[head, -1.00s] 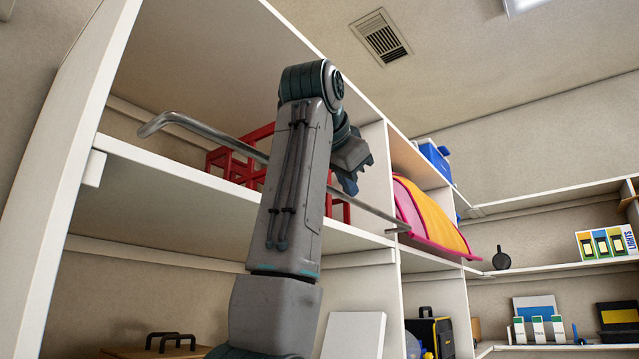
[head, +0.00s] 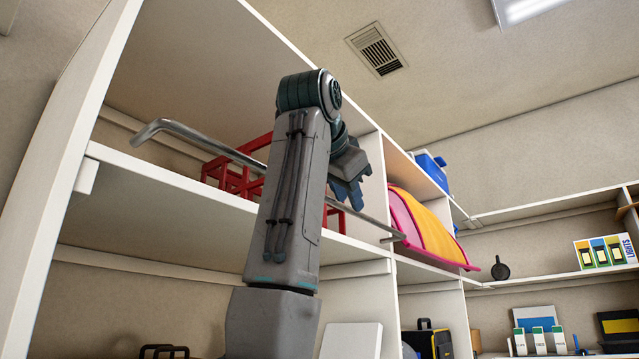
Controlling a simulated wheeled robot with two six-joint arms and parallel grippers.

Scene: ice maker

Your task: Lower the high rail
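The high rail (head: 190,137) is a grey metal bar with bent ends. It runs along the front of the upper shelf, from the upper left down to the right end near the pink and yellow item. My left arm stands in front of it and hides its middle. My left gripper (head: 348,190) is beside the rail's right half, with its fingers pointing down and to the right. Whether it touches the rail, and whether its fingers are open, I cannot tell. My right gripper is not in the view.
Red frames (head: 240,180) stand on the upper shelf behind the rail. A pink and yellow rounded item (head: 430,225) fills the compartment to the right. The white shelf edge (head: 180,180) lies below the rail. A white panel (head: 352,340) and dark case (head: 428,338) stand lower down.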

